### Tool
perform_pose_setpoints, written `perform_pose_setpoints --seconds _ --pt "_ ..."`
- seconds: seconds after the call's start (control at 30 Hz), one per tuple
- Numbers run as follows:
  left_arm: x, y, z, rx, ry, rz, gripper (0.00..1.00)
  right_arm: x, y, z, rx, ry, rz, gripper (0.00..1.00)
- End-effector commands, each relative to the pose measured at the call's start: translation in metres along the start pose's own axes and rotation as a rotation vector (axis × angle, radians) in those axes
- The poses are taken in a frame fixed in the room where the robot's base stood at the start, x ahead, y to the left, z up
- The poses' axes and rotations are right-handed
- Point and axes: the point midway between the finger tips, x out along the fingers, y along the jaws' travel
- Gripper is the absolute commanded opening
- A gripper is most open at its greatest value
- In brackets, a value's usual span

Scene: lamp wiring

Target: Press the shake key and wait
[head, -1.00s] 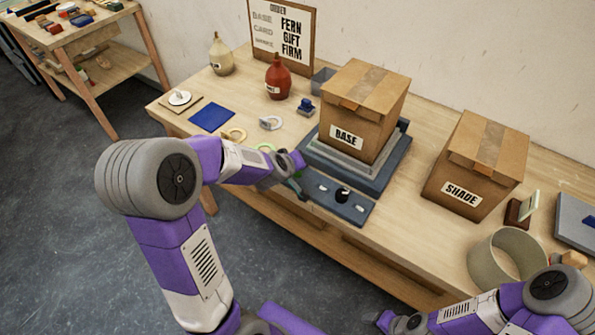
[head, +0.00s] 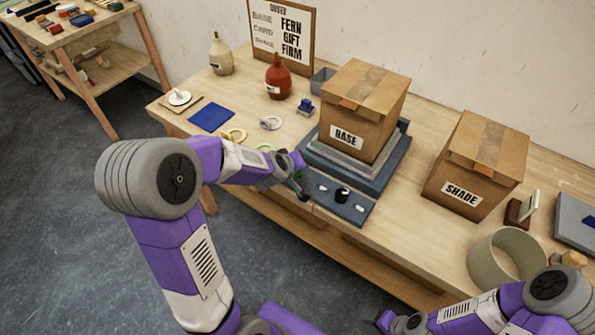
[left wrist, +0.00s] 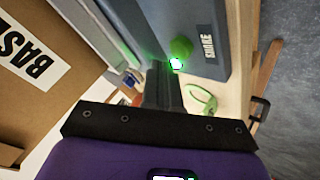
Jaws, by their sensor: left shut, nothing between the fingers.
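The dark control panel (head: 338,200) lies at the table's front edge, with a black knob and pale marks on it. In the left wrist view its end carries the label SHAKE (left wrist: 207,43) and a green key (left wrist: 180,47) beside a small bright green light. My left gripper (left wrist: 161,75) is shut and empty, its tips right at the green key; I cannot tell whether they touch it. The BASE box (head: 365,105) stands on the stepped grey platform (head: 388,168) behind the panel. My right gripper (head: 392,322) is low at the bottom right, its jaws unclear.
A SHADE box (head: 476,165) and a beige cylinder (head: 485,268) stand to the right. An order board (head: 283,38) leans at the back.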

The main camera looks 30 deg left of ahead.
Motion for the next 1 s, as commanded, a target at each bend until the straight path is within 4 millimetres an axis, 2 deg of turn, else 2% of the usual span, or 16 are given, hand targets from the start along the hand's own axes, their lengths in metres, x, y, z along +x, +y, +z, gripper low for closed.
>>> perform_pose_setpoints --seconds 0.3,1.0 --pt "0.006 -0.005 0.005 0.000 0.000 0.000 0.00 0.008 0.003 0.000 0.000 0.000 0.000 0.65" --pt "0.009 -0.006 0.006 0.000 0.000 0.000 0.00 0.011 0.004 -0.001 0.000 0.000 0.000 0.65"
